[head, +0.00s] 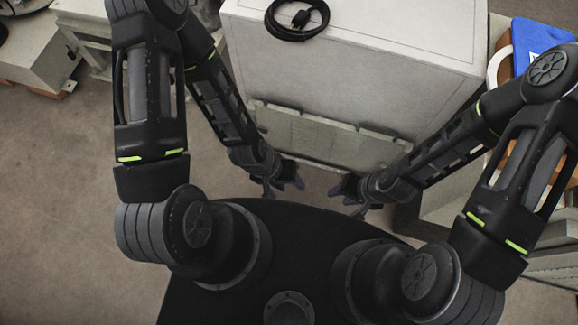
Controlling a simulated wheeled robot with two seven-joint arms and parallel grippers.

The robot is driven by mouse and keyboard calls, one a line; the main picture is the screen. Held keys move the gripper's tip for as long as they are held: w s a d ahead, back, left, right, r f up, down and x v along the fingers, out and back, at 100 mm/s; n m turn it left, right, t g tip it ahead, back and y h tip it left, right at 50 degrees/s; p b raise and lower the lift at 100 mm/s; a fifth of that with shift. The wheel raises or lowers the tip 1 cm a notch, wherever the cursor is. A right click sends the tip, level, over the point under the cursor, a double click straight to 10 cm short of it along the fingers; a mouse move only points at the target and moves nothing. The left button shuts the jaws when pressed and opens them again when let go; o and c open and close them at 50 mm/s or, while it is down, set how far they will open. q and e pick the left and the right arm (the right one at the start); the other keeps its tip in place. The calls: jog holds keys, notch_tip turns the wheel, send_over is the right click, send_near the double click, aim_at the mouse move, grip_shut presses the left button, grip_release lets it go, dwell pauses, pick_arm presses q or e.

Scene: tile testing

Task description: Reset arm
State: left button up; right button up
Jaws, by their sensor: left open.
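My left gripper (285,183) is low in front of the white cabinet, just beyond the front edge of my black base. Its fingers are apart and nothing shows between them. My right gripper (352,194) is a short way to its right, at about the same depth. Its fingers are small and dark here, and I cannot tell whether they are apart. Both arms are bent, with the forearms angled inward toward the middle. The two grippers do not touch each other.
A large white cabinet (350,62) stands ahead, with a coiled black cable (297,18) on top and a grey-green ledge (320,132) on its front. A blue item (535,42) lies at the upper right. Grey equipment (38,62) stands at the upper left. The floor at left is clear.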

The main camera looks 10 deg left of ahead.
pick_arm(q)
notch_tip(320, 180, up, 11)
jog(key=p, duration=1.1)
jog(key=shift+o, duration=0.5)
jog(key=shift+a, duration=0.1)
